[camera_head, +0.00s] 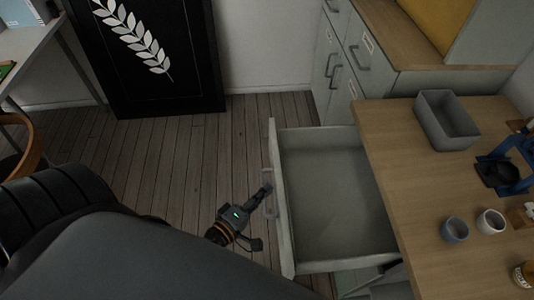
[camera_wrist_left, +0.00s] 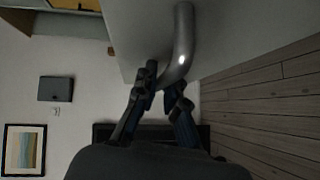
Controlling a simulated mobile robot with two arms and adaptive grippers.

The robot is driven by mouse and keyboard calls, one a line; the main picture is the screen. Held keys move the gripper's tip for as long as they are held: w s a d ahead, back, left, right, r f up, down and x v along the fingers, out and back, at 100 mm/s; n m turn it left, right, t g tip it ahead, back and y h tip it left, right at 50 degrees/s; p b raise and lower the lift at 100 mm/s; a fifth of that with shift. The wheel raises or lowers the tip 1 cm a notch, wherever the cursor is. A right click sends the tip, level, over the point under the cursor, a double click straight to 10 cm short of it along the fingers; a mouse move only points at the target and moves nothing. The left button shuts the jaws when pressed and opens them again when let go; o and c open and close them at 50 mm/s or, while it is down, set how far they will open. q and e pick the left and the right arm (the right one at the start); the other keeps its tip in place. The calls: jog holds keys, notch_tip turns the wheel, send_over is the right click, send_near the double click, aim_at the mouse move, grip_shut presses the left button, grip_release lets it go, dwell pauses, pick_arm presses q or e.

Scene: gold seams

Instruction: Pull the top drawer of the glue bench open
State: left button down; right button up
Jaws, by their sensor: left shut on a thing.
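The glue bench's top drawer (camera_head: 335,200) stands pulled well out from under the wooden bench top (camera_head: 400,150), and its empty inside shows in the head view. Its handle (camera_head: 268,205) is on the drawer front at the left. My left gripper (camera_head: 268,194) is at that handle. In the left wrist view the fingers of my left gripper (camera_wrist_left: 164,88) are shut around the curved metal handle (camera_wrist_left: 184,45), against the pale drawer front (camera_wrist_left: 225,30). My right gripper is not in view.
On the bench top stand a grey bin (camera_head: 446,120), a blue cup (camera_head: 454,229), a white cup (camera_head: 491,221) and a blue stand (camera_head: 505,170). Grey cabinets (camera_head: 345,60) stand behind. A dark leaf-pattern panel (camera_head: 150,55) leans at the wall. The wooden floor (camera_head: 200,150) left of the drawer is clear.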

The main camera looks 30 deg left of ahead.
pick_arm(q)
jog(key=c, duration=1.4)
grip_release()
jog(key=shift+s, duration=0.1)
jog(key=s+a+r, duration=0.1)
jog(key=s, duration=1)
jog(key=shift+s+a+r, duration=0.3)
jog(key=shift+a, duration=0.05)
